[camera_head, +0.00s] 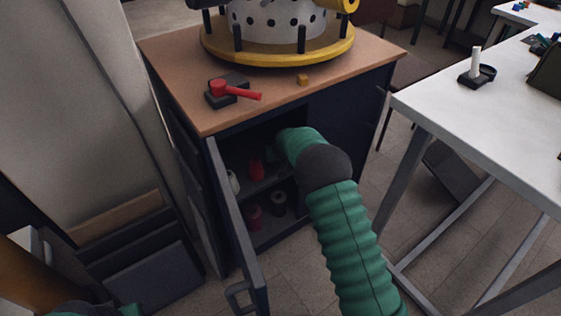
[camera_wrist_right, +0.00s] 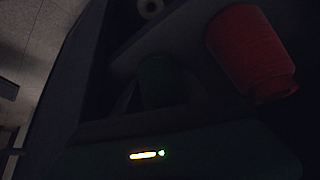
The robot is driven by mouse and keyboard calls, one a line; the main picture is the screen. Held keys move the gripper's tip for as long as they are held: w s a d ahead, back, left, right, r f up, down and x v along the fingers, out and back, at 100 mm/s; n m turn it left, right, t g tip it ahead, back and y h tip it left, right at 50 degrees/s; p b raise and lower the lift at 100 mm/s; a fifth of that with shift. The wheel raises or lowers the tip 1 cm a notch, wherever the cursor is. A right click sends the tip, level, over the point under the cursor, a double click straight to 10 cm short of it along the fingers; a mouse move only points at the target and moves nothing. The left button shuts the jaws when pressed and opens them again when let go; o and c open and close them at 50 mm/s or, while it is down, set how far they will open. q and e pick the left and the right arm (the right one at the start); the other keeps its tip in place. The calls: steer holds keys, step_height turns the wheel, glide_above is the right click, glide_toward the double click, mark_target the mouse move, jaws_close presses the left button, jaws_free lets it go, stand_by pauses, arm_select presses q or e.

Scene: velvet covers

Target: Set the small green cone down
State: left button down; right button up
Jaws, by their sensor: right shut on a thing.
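My right arm reaches through the open front of the dark cabinet (camera_head: 222,125), and its gripper is mostly hidden inside in the head view. In the right wrist view, which is very dark, the right gripper (camera_wrist_right: 160,98) is shut on the small green cone (camera_wrist_right: 160,78). The cone looks dark green between the fingers; whether it touches the shelf I cannot tell.
The cabinet door (camera_head: 238,225) stands open on the left. A white spool (camera_head: 233,183) is by the door side; a red spool (camera_head: 254,216) and a dark one (camera_head: 278,202) stand lower. A red-handled tool (camera_head: 235,90) lies on top. A white table (camera_head: 485,110) is to the right.

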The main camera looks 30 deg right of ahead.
steer(key=o, duration=1.1)
steer(key=shift+c, duration=0.2)
steer(key=o, duration=0.4)
steer(key=shift+r, duration=0.25)
steer(key=p+v, duration=0.6)
steer(key=v, duration=0.6)
steer(key=s+a+n+g, duration=0.1)
steer(key=s+a, duration=0.3)
steer(key=s, duration=0.6)
steer(key=s+a+r+n+g+y, duration=0.1)
steer(key=s+a, duration=0.3)
steer(key=s, duration=0.6)
steer(key=s+a+n+g+y, duration=0.1)
steer(key=s+a, duration=0.3)
steer(key=s, duration=0.6)
steer(key=shift+a+r+n+g, duration=0.15)
steer(key=shift+a+n+g, duration=0.1)
steer(key=shift+n+g, duration=0.05)
